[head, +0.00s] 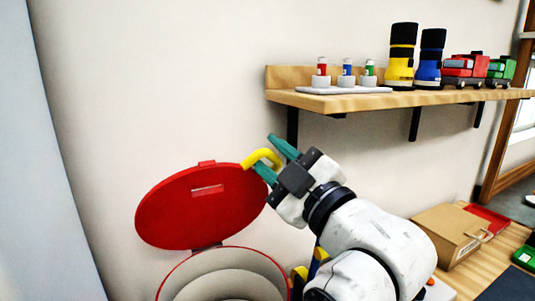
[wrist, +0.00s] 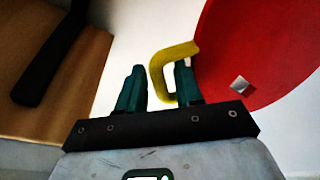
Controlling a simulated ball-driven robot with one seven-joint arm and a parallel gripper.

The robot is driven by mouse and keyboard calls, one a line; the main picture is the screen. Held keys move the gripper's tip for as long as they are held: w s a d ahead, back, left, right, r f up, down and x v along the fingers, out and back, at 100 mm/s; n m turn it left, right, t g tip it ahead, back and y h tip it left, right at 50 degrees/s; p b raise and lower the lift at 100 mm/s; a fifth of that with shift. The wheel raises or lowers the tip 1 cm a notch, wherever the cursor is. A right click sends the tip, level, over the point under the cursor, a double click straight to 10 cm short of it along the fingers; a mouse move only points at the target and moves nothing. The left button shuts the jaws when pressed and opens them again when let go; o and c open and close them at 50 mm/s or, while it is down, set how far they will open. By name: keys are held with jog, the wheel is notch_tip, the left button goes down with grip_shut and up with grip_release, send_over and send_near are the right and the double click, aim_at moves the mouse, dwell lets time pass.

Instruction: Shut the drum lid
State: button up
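The red drum lid (head: 200,215) stands open, tilted up on its hinge at the back of the drum's rim (head: 180,270). A yellow handle (head: 262,156) sticks out from the lid's upper right edge. My gripper (head: 265,152) is at this handle with its two teal fingers apart. In the wrist view, the lid (wrist: 255,50) is at the right and the C-shaped handle (wrist: 168,57) reaches left from it. The right finger overlaps the handle's opening; the left finger is clear of it. I cannot tell whether a finger touches the handle.
A wooden wall shelf (head: 340,101) is above and right of my gripper, holding small vials, yellow and blue flashlight-like items and toy trucks. A cardboard box (head: 447,232) and a red tray (head: 485,220) are on a table at lower right. The wall behind the lid is bare.

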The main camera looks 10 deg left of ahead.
grip_shut()
jog(key=shift+a+f, duration=0.1)
dwell(0.4)
